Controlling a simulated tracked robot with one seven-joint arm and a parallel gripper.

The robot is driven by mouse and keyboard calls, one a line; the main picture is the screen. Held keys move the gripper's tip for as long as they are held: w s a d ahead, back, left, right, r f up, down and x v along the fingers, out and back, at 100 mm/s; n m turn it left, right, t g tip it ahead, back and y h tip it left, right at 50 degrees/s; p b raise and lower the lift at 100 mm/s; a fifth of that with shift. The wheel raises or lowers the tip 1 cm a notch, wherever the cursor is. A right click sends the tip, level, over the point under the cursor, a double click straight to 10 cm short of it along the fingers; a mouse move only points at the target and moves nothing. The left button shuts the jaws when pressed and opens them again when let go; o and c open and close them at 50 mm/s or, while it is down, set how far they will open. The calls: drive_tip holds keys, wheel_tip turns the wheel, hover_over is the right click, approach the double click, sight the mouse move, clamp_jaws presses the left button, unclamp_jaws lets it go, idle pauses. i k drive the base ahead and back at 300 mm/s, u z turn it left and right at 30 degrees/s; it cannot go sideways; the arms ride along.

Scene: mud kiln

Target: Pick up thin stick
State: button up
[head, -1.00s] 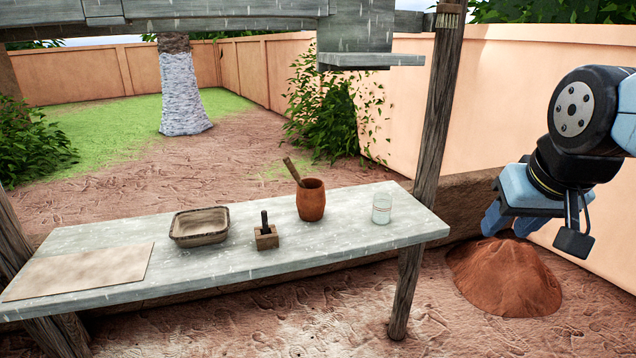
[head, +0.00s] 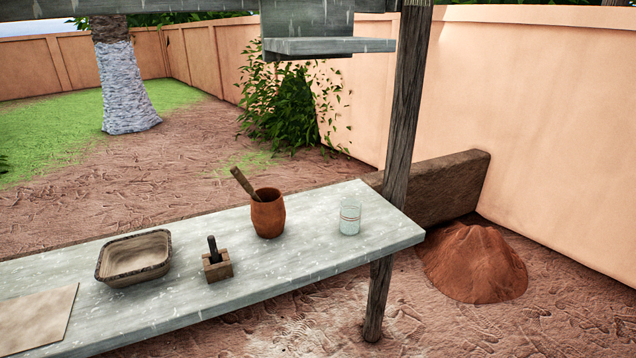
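In the head view, a brown stick (head: 243,183) leans out of a reddish-brown clay pot (head: 268,215) on the grey table. Its upper end points up and left; its lower part is hidden inside the pot. A shorter dark stick-like piece (head: 212,247) stands upright in a small wooden block (head: 217,267), left of and nearer than the pot. I cannot tell which of the two is the thin stick. My gripper is out of view.
The grey table (head: 300,266) also bears a shallow rectangular basin (head: 133,258), a flat board (head: 35,318) and a clear glass (head: 350,218). A wooden post (head: 405,105) rises at the table's right end. A shelf (head: 330,46) hangs above. A red earth mound (head: 474,263) lies right.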

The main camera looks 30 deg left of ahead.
sight(248, 188)
drive_tip(key=u, duration=0.75)
drive_tip(key=i, duration=0.1)
drive_tip(key=z, duration=1.75)
drive_tip(key=k, duration=2.4)
drive_tip(key=u, duration=1.75)
drive_tip(key=i, duration=0.95)
